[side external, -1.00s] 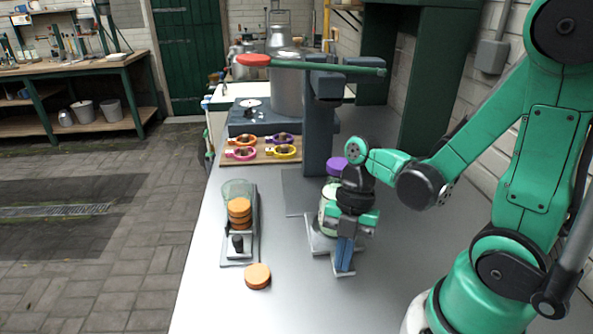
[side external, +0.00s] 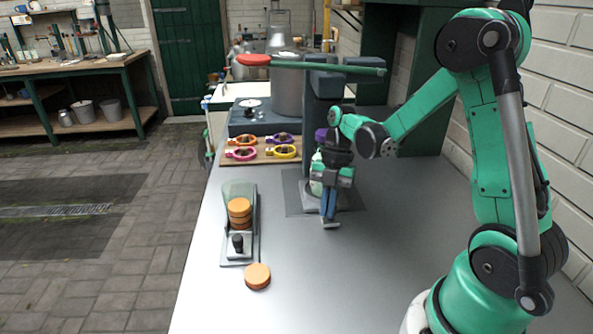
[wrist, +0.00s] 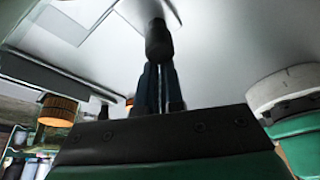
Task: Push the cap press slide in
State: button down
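The slide is mostly hidden; a small light end (side external: 331,225) shows below my fingertips. In the wrist view my dark blue fingers (wrist: 160,88) are together, and a black knob (wrist: 158,42) sits at their tips. The fingers do not straddle it; I cannot tell whether they touch it.
A cap holder (side external: 238,250) with stacked orange caps and a black knob stands at left. A loose orange cap (side external: 257,276) lies in front of it. A wooden board (side external: 268,160) with several coloured rings lies behind. The bench's front middle is clear.

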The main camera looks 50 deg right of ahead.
jog(key=shift+w+d, duration=0.1)
jog(key=shift+d, duration=0.15)
jog(key=shift+a, duration=0.1)
